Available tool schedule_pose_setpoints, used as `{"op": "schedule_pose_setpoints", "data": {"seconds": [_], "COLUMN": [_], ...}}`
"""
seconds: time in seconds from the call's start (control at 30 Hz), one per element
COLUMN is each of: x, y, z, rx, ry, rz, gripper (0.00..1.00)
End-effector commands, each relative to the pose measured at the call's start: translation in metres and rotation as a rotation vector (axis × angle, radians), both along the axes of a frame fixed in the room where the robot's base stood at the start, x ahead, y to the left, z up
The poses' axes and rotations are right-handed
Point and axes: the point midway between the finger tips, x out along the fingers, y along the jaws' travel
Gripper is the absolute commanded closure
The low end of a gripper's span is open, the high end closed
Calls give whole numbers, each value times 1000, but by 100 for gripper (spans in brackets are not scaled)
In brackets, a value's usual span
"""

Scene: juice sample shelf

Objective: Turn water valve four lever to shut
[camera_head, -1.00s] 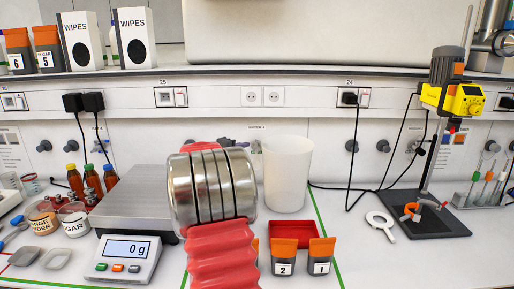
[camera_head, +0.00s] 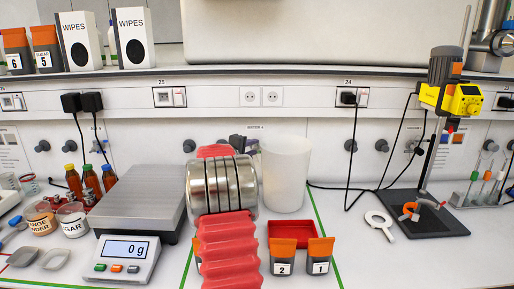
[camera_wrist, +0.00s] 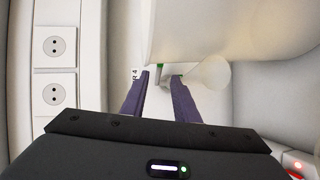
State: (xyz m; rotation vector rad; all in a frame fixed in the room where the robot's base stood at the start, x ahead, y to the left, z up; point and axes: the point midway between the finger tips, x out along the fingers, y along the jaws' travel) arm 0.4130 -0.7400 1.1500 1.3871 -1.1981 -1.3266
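The small wall label (camera_head: 254,127) of water valve four shows in the head view, above and left of the white beaker (camera_head: 287,172). The valve and its lever are not clearly visible there, behind my arm and gripper. In the wrist view, part of a label ending in 4 (camera_wrist: 135,73) shows beside my fingertips. My gripper (camera_wrist: 161,76) is open, its two purple fingers apart at the wall. A small red and green patch (camera_wrist: 160,67) shows between the tips. I cannot make out the lever or its angle, nor any contact.
The beaker also fills the upper wrist view (camera_wrist: 215,28), close to my fingers. Wall sockets (camera_wrist: 56,68) lie to the left there. In the head view, a scale (camera_head: 128,258) stands left of my arm, and orange-lidded containers (camera_head: 283,263) stand to its right.

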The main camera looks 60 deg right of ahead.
Motion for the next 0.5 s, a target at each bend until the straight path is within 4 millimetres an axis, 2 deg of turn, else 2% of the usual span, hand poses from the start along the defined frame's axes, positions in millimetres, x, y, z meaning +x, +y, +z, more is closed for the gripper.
{"op": "schedule_pose_setpoints", "data": {"seconds": [0.3, 0.5], "x": [-1, -1], "y": [-41, -55], "z": [-8, -10], "rx": [0, 0], "ry": [1, 1], "rz": [-1, 0], "gripper": [72, 72]}}
